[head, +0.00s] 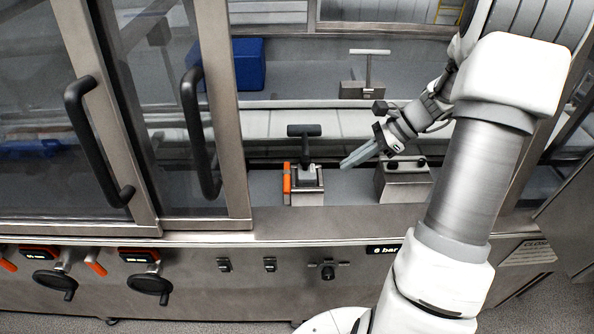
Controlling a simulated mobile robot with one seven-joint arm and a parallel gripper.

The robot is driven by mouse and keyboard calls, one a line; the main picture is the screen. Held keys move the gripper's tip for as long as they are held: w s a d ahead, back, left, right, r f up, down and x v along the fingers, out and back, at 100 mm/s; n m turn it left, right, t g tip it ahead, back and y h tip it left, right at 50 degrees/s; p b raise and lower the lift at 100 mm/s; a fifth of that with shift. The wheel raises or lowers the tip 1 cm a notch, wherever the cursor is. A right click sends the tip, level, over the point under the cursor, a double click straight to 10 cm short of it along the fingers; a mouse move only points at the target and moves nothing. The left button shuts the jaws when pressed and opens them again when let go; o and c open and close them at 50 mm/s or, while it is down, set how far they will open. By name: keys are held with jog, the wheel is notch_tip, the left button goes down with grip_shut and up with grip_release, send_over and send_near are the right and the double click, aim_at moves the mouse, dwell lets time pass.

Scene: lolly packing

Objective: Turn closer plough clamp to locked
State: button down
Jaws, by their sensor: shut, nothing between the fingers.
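A clamp block (308,192) with a black T-shaped handle (304,131) stands on the near ledge, in the middle of the head view. An orange tab (287,178) stands upright along its left side. It looks like the closer plough clamp, but no label on it can be read. My gripper (343,166) is shut and empty, just right of the clamp, its fingers pointing left toward it. The fingers appear apart from the handle. A second block with a pale T-shaped handle (369,53) stands farther back.
A metal block with black knobs (405,186) sits right of the clamp, below my gripper. A pale conveyor belt (270,124) runs behind. Glass doors with black handles (100,140) fill the left. A blue box (249,64) is at the back.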

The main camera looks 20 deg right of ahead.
aim_at(287, 177)
jog(key=shift+w+a+r+x, duration=0.15)
jog(key=shift+a+r+x, duration=0.15)
jog(key=shift+x, duration=1.85)
jog(key=shift+w+a+r+x, duration=0.1)
jog(key=shift+a+r+x, duration=0.25)
jog(key=shift+x, duration=1.8)
jog(key=shift+w+a+r+x, duration=0.15)
jog(key=shift+a+r+x, duration=0.15)
jog(key=shift+x, duration=1.85)
